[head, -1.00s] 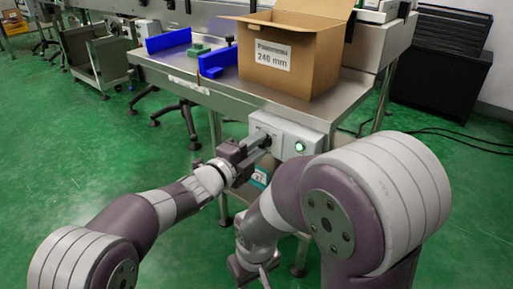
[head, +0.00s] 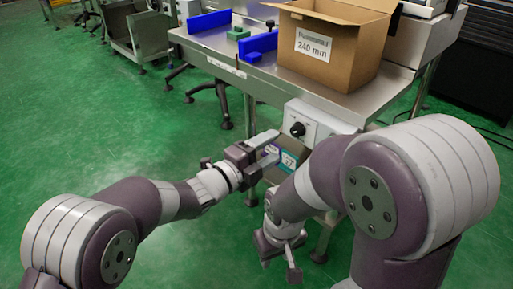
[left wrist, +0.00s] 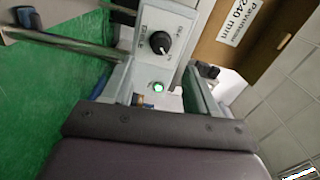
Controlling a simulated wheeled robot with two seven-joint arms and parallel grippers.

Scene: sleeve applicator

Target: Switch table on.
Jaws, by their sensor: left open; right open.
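The table (head: 235,72) is a steel work surface with a grey-white control box (head: 325,119) on its front. The box carries a round black knob (head: 297,129), also in the left wrist view (left wrist: 159,42). My right gripper (head: 279,262) is open and empty, low beside the table leg.
An open cardboard box (head: 334,48) labelled 240 mm stands on the table. Blue guides (head: 258,46) and a green block (head: 238,33) sit to its left.

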